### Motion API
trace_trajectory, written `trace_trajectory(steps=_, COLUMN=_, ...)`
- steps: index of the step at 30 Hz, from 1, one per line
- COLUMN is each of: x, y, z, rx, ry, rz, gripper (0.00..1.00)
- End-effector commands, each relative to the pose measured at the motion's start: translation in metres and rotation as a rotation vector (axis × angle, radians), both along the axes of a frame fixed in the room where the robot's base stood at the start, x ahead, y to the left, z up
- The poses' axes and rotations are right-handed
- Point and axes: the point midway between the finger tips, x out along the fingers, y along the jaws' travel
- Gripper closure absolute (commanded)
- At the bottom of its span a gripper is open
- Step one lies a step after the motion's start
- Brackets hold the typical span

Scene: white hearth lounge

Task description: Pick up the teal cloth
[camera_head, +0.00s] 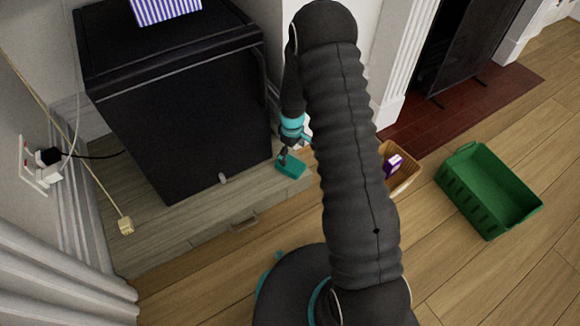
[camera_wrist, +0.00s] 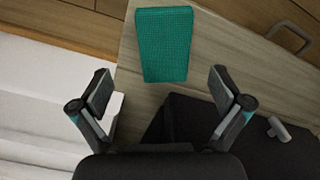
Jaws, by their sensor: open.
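The teal cloth (camera_wrist: 163,45) is a folded, textured piece lying flat on a wooden surface. In the wrist view it is at the top centre, beyond my fingertips. In the head view the cloth (camera_head: 290,167) lies right of the black cabinet, near its front corner. My gripper (camera_wrist: 162,95) is open and empty, with its two fingers spread on either side below the cloth in the picture. In the head view my gripper (camera_head: 284,157) is small and close above the cloth, partly hidden by my arm.
A black cabinet (camera_head: 190,120) stands directly left of the cloth on the wooden top. A drawer handle (camera_wrist: 289,37) is on the front. A wooden box (camera_head: 405,181) with a purple item and a green crate (camera_head: 480,195) are at the right on the floor. A white wall trim (camera_wrist: 50,115) is close.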

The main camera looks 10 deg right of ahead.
Motion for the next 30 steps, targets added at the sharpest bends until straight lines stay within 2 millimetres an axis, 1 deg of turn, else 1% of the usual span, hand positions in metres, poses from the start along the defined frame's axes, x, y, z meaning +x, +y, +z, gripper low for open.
trace_trajectory(steps=5, x=-0.002, y=0.003, z=-0.014, rx=0.0, ry=0.001, rz=0.0, gripper=0.0)
trace_trajectory(steps=9, x=-0.003, y=0.007, z=-0.034, rx=-0.001, ry=0.002, rz=0.001, gripper=0.0)
trace_trajectory(steps=13, x=-0.003, y=0.006, z=-0.049, rx=0.0, ry=0.003, rz=0.0, gripper=0.0)
trace_trajectory(steps=15, x=-0.003, y=0.006, z=-0.052, rx=0.0, ry=0.001, rz=0.0, gripper=0.0)
trace_trajectory(steps=20, x=-0.002, y=0.006, z=-0.052, rx=0.0, ry=0.0, rz=0.0, gripper=0.0)
trace_trajectory(steps=21, x=-0.002, y=0.006, z=-0.052, rx=0.0, ry=0.0, rz=0.0, gripper=0.03)
trace_trajectory(steps=22, x=-0.002, y=0.006, z=-0.052, rx=0.0, ry=0.0, rz=0.0, gripper=0.1)
trace_trajectory(steps=28, x=-0.003, y=0.006, z=-0.052, rx=0.0, ry=0.0, rz=0.0, gripper=0.6)
trace_trajectory(steps=29, x=-0.003, y=0.006, z=-0.052, rx=0.0, ry=0.0, rz=0.0, gripper=0.62)
trace_trajectory(steps=30, x=-0.003, y=0.006, z=-0.052, rx=0.0, ry=0.0, rz=0.0, gripper=0.67)
